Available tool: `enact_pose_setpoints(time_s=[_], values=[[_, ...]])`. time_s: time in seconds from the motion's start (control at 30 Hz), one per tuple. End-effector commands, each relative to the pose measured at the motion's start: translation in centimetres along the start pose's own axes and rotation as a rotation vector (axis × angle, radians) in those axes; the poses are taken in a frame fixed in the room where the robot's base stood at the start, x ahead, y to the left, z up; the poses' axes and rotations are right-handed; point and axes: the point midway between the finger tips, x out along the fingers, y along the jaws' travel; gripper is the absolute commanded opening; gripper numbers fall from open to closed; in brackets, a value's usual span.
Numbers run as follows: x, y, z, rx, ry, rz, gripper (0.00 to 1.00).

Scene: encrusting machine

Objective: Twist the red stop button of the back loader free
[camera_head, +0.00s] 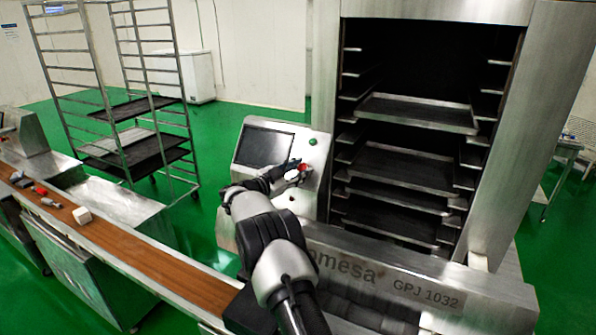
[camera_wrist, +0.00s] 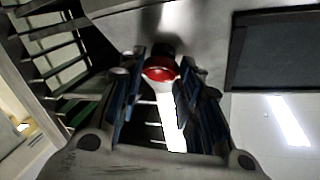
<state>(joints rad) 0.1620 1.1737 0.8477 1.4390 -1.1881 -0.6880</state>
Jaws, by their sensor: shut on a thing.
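The red stop button (camera_head: 304,167) sits on the sloped metal control panel (camera_head: 316,155) of the back loader, right of its dark screen (camera_head: 264,145). In the head view my gripper (camera_head: 297,172) is at the button and hides part of it. In the wrist view the red button (camera_wrist: 160,73) lies between the tips of my two fingers (camera_wrist: 158,82), with its round red face showing. My gripper is shut on the button. Whether the button is pressed in or released cannot be told.
A green button (camera_head: 313,142) sits above the red one on the panel. The loader's rack of trays (camera_head: 418,113) stands close on the right. A brown conveyor belt (camera_head: 130,250) with small items runs at the left. A wheeled rack (camera_head: 190,130) stands behind.

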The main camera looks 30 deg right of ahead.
Motion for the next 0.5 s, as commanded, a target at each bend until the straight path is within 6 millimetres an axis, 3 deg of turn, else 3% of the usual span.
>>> enact_pose_setpoints(time_s=[0.03, 0.07, 0.37, 0.5], values=[[0.23, 0.18, 0.13, -0.001, -0.002, 0.002, 0.08], [0.23, 0.18, 0.12, -0.001, -0.002, 0.001, 0.33], [0.11, 0.09, 0.06, -0.001, -0.001, 0.000, 0.53], [0.09, 0.07, 0.04, -0.001, -0.001, 0.000, 0.53]])
